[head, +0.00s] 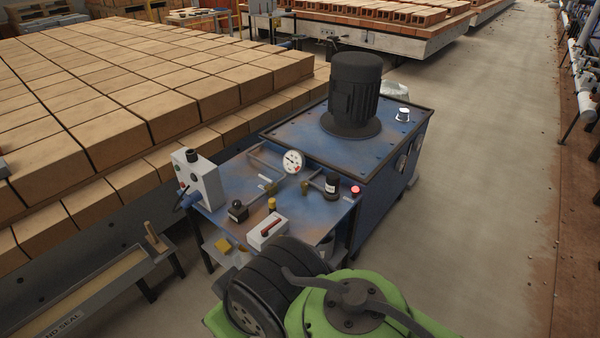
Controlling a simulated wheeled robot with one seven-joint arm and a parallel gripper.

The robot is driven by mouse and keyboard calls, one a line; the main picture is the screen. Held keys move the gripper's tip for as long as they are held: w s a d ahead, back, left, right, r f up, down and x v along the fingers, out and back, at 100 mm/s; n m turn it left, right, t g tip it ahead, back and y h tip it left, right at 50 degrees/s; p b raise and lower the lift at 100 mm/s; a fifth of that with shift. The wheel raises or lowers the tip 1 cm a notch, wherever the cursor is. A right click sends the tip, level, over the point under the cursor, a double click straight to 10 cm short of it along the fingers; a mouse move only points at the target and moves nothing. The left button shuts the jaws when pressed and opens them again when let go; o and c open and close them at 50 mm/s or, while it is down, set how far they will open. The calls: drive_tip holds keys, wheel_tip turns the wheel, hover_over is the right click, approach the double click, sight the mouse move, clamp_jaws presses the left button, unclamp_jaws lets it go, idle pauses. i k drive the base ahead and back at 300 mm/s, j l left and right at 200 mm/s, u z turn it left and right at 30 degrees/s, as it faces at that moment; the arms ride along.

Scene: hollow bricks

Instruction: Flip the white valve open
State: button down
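A blue hydraulic unit stands in the middle of the head view, with a lower front table (325,215) carrying small fittings. A white block with a red-brown lever (268,231) sits at its front edge, close to my green arm parts. A small pale fitting (266,183) shows on the pipes left of the round gauge (293,161). I cannot tell for sure which of these is the white valve, or whether it is open or shut. My gripper is not in view; only green and black parts of my body show at the bottom.
A grey control box (198,178) stands at the table's left corner. A black motor (355,95) rises from the blue tank behind. Black and yellow-topped knobs and a red lamp (355,190) crowd the table. Stacked bricks (130,90) fill the left; open floor (480,180) lies right.

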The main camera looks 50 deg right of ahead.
sight(270, 182)
drive_tip(key=z, duration=1.3)
drive_tip(key=i+l+u, duration=0.15)
drive_tip(key=l+u, duration=0.3)
drive_tip(key=i+l+u, duration=0.1)
drive_tip(key=l+u, duration=0.35)
drive_tip(key=l, duration=0.15)
drive_tip(key=l+u, duration=0.45)
drive_tip(key=k+l+u, duration=0.15)
drive_tip(key=l+u, duration=0.3)
drive_tip(key=l, duration=0.2)
drive_tip(key=i+l+u, duration=0.15)
drive_tip(key=l+u, duration=0.15)
drive_tip(key=i+l+u, duration=0.1)
drive_tip(key=l+u, duration=0.15)
drive_tip(key=l, duration=0.15)
drive_tip(key=l+u, duration=0.3)
drive_tip(key=i+l, duration=0.05)
